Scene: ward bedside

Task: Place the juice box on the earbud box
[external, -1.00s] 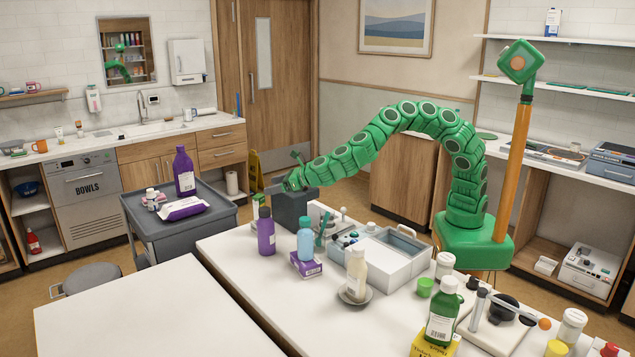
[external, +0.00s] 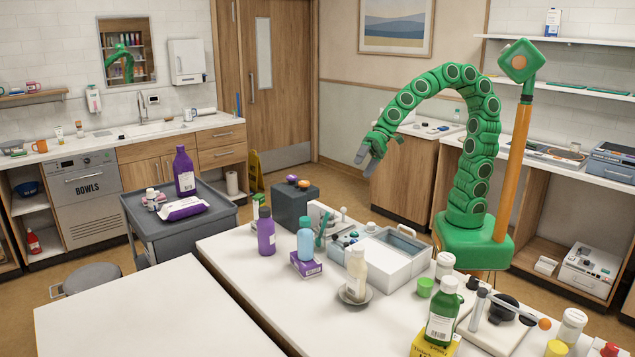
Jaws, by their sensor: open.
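My gripper (external: 368,154) is raised in the air, its grey fingers pointing down and left, open and empty. It is above and right of a dark grey block (external: 291,207), apart from everything. A small purple box (external: 306,267) lies on the white table under a blue bottle. I cannot tell which box is the earbud box.
The white table (external: 225,248) carries a purple bottle (external: 266,234), a light grey open tray (external: 400,238), a bottle in a dish (external: 356,272) and a green bottle (external: 442,313) on a yellow box. A grey cart (external: 180,225) stands at left. The near-left tabletop is clear.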

